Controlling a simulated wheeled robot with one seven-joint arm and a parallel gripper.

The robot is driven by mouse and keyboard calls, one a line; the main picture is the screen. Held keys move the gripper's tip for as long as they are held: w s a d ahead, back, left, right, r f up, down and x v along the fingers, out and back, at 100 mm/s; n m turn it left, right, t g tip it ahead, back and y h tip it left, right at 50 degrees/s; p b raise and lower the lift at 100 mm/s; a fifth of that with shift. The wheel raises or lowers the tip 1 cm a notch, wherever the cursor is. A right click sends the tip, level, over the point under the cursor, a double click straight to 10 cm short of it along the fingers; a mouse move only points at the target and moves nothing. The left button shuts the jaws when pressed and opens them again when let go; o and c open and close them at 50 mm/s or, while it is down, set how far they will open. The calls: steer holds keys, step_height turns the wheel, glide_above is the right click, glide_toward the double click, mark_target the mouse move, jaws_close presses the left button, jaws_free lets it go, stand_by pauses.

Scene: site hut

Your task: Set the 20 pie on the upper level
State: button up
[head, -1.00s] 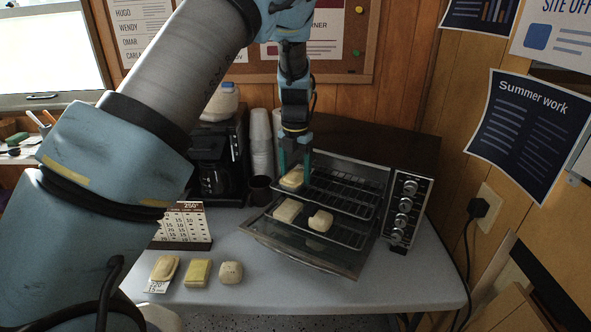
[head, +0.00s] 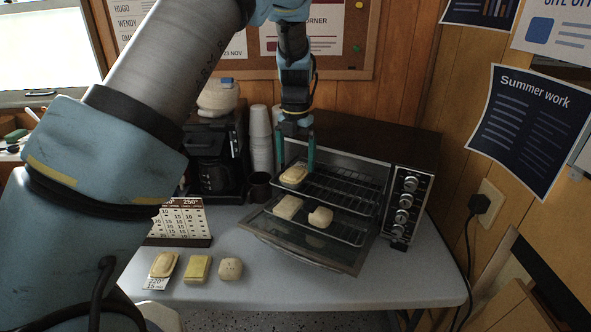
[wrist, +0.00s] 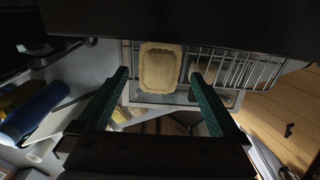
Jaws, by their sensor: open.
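A toaster oven (head: 372,146) has its door down and two wire racks showing. A pale, rectangular pie with a raised rim (head: 293,175) lies on the upper rack (head: 345,186), at its left end. It also shows in the wrist view (wrist: 160,68), ahead of the fingers. My gripper (head: 297,165) is open just above this pie, fingers apart and empty. Two more pies, one oblong (head: 287,207) and one rounder (head: 320,217), lie on the lower level. I cannot read a 20 on any pie.
Three pies stand in a row on the table: an oval one (head: 163,264) by a small 250/15 min card (head: 155,283), a yellow one (head: 197,268) and a rounded one (head: 229,268). A chart (head: 182,222), coffee maker (head: 214,160) and cups (head: 261,140) stand behind.

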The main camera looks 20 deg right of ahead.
mark_target(295, 170)
step_height(295, 170, up, 9)
steer(key=b, duration=0.1)
steer(key=a+f+m, duration=0.3)
steer(key=a+m, duration=0.9)
steer(key=a, duration=1)
steer(key=s+a+f+m+t, duration=0.1)
steer(key=s+a+f+m, duration=0.1)
steer(key=s+a+m, duration=0.9)
steer(key=a+m, duration=0.3)
steer(key=shift+a+f+t, duration=0.3)
steer(key=shift+a+f, duration=0.1)
